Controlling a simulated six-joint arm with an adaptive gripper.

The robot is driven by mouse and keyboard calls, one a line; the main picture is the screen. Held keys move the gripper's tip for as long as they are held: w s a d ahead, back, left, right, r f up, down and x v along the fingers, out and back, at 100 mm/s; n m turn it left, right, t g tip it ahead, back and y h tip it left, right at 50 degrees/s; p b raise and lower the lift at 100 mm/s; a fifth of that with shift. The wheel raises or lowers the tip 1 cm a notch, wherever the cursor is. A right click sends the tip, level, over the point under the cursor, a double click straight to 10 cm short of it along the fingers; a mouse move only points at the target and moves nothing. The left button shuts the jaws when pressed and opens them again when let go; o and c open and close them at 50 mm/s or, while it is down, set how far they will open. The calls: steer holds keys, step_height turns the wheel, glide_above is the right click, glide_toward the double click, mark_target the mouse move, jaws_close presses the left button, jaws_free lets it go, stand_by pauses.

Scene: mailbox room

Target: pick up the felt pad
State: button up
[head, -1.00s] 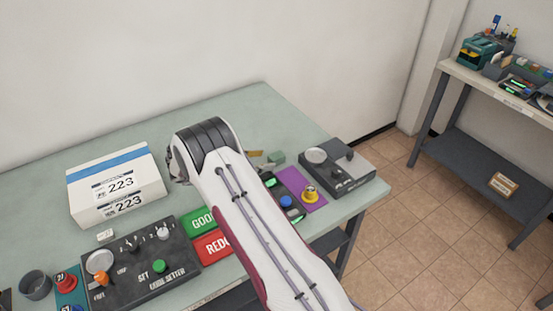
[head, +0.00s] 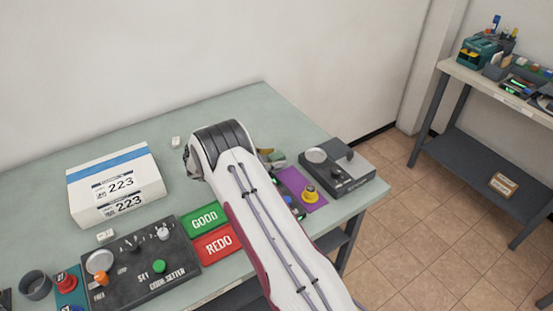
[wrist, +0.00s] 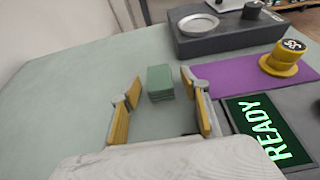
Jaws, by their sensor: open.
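The felt pad is most likely the small green square block (wrist: 160,82), which looks like a short stack, lying on the pale green table. In the wrist view it sits just ahead of and between the fingertips of my gripper (wrist: 161,101). The gripper is open, with a yellow-lined finger to each side and nothing held. I cannot tell how high the fingers are above the table.
A purple mat (wrist: 235,72) with a yellow knob (wrist: 283,58) and a READY display (wrist: 268,129) lie right of the block. A dark grey scale-like box (wrist: 230,35) stands behind. A white 223 box (head: 116,185) and control panel (head: 140,255) stand left. Left of the block is clear.

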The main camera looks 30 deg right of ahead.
mark_target(272, 157)
stand_by(0.3)
steer(key=c, duration=0.9)
steer(key=shift+c, duration=0.2)
steer(key=shift+r, duration=0.1)
steer(key=shift+r, duration=4.95)
